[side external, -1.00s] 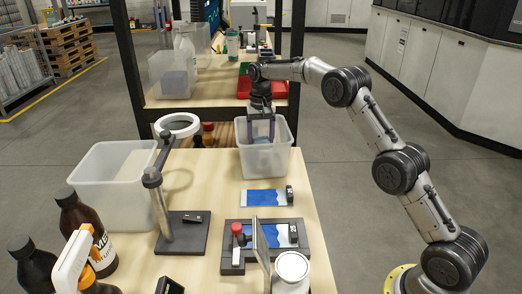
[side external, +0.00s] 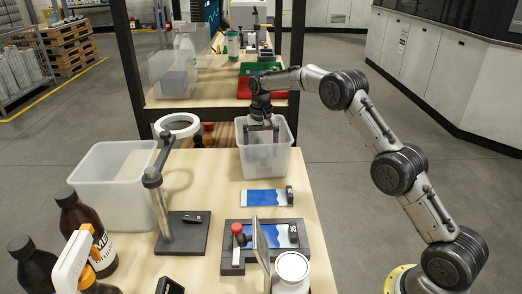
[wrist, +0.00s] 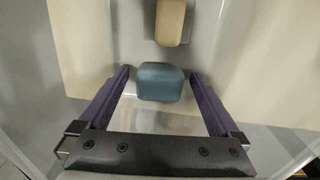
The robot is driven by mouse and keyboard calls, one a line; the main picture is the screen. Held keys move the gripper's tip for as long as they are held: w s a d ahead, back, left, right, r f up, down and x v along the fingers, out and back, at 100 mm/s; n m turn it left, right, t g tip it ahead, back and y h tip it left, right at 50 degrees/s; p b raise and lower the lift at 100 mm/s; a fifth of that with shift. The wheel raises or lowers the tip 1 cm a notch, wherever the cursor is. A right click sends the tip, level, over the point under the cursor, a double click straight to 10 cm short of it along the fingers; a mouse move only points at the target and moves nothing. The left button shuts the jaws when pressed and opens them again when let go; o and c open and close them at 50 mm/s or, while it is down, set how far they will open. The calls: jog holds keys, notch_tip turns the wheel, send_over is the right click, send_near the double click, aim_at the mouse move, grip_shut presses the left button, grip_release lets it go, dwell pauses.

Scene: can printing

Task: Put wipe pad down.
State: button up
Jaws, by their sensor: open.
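The wipe pad is a blue-grey block (wrist: 162,88) in the wrist view. It lies inside a translucent white bin (side external: 266,163), between my gripper's spread fingers with a gap on each side. My gripper (side external: 262,143) reaches down into the bin from above, and its purple fingers are open. A tan pad (wrist: 170,22) lies just beyond the blue one in the wrist view. In the side view the bin's wall blurs the fingertips, and the pads cannot be made out.
A blue-and-white printed plate (side external: 264,197) lies in front of the bin. A dark fixture with a red knob (side external: 237,228) stands nearer. A larger empty-looking bin (side external: 112,190), a magnifier stand (side external: 180,234) and brown bottles (side external: 85,230) are at left.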

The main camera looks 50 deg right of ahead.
jog(key=shift+r, duration=0.1)
jog(key=s+a+r+n+t, duration=0.1)
jog(key=s+a+r, duration=0.15)
jog(key=r, duration=0.75)
jog(key=s+a+r+n, duration=0.1)
jog(key=s+r, duration=0.3)
jog(key=r, duration=0.6)
jog(key=s+a+r+n+t, duration=0.1)
jog(key=s+a+r, duration=0.1)
jog(key=s, duration=0.4)
jog(key=s+a+r+n+t, duration=0.1)
jog(key=s+a+r, duration=0.15)
jog(key=s, duration=0.35)
jog(key=s+a+f+n+t, duration=0.1)
jog(key=s+f, duration=0.3)
jog(key=s, duration=0.7)
jog(key=s+a+f+n+t, duration=0.1)
jog(key=s+f, duration=0.4)
jog(key=s, duration=0.7)
jog(key=shift+a+f+n+t, duration=0.15)
jog(key=shift+a+n+t, duration=0.15)
jog(key=shift+a+n, duration=0.45)
jog(key=shift+d, duration=0.2)
